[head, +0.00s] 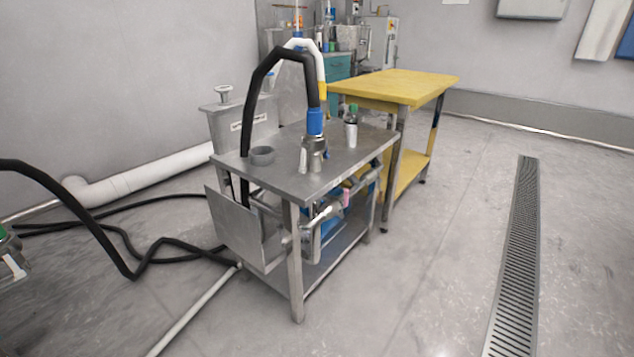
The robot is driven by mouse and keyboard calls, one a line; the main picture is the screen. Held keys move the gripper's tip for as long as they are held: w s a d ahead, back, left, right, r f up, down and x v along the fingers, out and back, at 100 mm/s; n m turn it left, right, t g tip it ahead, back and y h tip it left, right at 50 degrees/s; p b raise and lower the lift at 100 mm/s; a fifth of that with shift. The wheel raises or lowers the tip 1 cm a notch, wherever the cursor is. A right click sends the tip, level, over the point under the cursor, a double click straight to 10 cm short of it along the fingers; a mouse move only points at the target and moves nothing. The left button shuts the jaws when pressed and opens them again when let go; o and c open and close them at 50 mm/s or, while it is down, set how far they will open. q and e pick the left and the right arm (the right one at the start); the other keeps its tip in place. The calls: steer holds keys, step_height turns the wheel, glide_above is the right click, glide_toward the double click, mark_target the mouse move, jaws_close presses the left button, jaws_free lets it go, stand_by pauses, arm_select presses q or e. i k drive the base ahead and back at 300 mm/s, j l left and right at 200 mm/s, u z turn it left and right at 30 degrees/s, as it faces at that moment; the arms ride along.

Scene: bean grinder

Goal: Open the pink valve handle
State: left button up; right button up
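A small pink piece (346,198), which looks like the valve handle, shows under the right side of the steel table (250,172). It sits among metal pipes (318,228) and blue parts below the tabletop. It is small and partly hidden by the pipework, so I cannot tell its exact angle. Neither of my grippers shows in this view.
A black hose (262,75) arches to a blue-collared fitting (315,122) on the steel table. A green-capped bottle (351,132) stands there. A yellow table (400,86) stands behind. Hoses (165,243) lie left. Floor to the right is clear, with a drain grate (516,270).

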mark_target(346, 192)
steer(key=i+l+u, duration=0.1)
steer(key=u, duration=0.25)
steer(key=i+l+u, duration=0.1)
steer(key=l+u, duration=0.45)
steer(key=u, duration=0.2)
steer(key=i+l, duration=0.05)
